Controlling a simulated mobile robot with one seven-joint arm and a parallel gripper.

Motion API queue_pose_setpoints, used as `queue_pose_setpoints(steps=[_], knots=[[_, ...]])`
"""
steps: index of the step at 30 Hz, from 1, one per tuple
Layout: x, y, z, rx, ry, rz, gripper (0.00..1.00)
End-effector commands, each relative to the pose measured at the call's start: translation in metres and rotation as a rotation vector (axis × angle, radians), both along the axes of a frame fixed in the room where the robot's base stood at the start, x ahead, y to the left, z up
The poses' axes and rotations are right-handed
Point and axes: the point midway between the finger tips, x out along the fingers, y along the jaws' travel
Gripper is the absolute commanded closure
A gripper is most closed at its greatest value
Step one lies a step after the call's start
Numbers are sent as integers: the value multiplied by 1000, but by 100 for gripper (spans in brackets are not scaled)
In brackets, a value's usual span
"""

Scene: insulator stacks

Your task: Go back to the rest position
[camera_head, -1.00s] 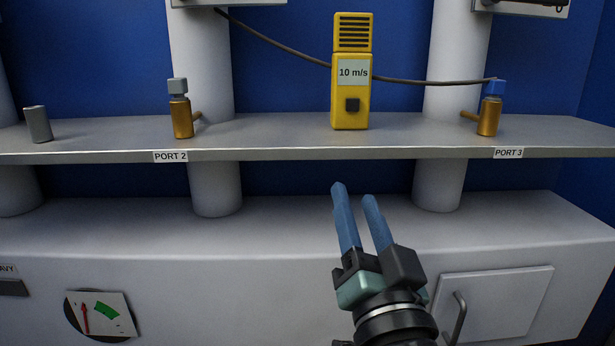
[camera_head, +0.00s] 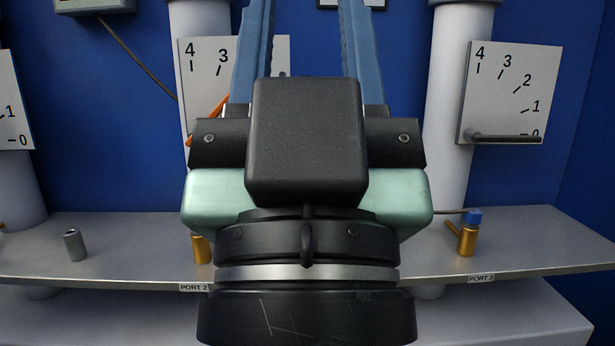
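My gripper (camera_head: 308,30) fills the middle of the view, close to the camera and pointing up. The fingertips are cut off by the top edge of the picture. No object shows between the visible parts of the fingers. The gripper body hides the middle of the shelf (camera_head: 120,250), and the yellow device marked 10 m/s is not visible.
A grey cylinder (camera_head: 74,244) stands on the shelf at the left. A brass fitting (camera_head: 201,248) at PORT 2 is partly hidden. Dial plates (camera_head: 512,95) hang on the white columns behind.

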Motion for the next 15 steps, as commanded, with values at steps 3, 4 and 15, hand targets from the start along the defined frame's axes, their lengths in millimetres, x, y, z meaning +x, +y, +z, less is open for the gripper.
queue_pose_setpoints(steps=[3, 4, 15], knots=[[0, 0, 56, 1, 0, 1, 56], [0, 0, 65, 1, 1, 1, 56], [0, 0, 155, 0, 1, 1, 56]])
